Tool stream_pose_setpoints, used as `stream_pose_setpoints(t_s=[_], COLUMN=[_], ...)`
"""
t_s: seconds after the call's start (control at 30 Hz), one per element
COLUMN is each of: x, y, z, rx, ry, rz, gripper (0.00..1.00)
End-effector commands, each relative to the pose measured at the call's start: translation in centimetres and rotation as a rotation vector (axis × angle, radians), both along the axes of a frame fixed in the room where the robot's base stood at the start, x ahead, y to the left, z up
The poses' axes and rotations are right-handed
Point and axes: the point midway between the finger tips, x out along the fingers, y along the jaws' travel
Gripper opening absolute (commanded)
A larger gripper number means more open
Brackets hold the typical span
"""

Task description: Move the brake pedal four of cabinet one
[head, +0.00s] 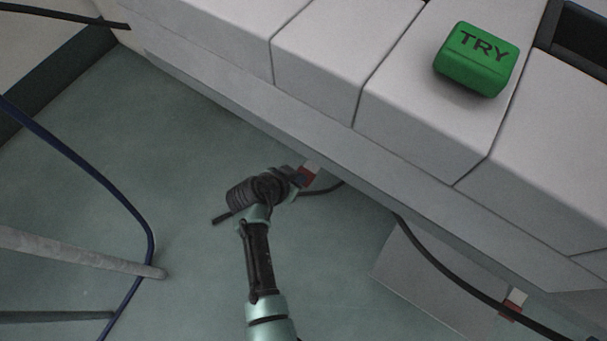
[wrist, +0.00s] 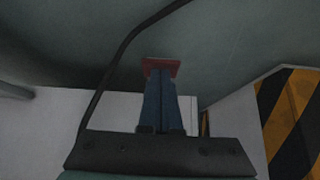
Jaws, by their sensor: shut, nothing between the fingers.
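A small red and white pedal-like piece (head: 309,170) shows under the front edge of the white cabinet (head: 300,75) in the head view. My gripper (head: 300,180) is right at it and hides part of it. In the wrist view, my gripper's two blue fingers (wrist: 160,80) are together, with nothing between them. The red piece (wrist: 161,66) shows there right at the fingertips; whether they touch it I cannot tell. A second red and white piece (head: 513,302) is farther right along the cabinet. No numbers are legible on either piece.
A green block marked TRY (head: 477,59) sits on the cabinet top. A black cable (head: 440,265) runs along the cabinet's lower front. A blue cable (head: 110,195) and a grey bar (head: 80,252) are at left. A yellow and black striped surface (wrist: 292,125) is right in the wrist view.

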Motion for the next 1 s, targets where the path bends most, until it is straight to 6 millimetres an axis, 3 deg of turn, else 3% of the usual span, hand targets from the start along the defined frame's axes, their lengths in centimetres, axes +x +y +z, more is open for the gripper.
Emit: stream_pose_setpoints(t_s=[0.17,0.53,1.0], x=[0.0,0.0,-0.2], y=[0.0,0.0,0.2], z=[-0.7,-4.9,-4.7], rx=[0.0,0.001,-0.001], ry=[0.0,0.0,0.001], rz=[0.0,0.001,0.002], gripper=[0.0,0.0,0.0])
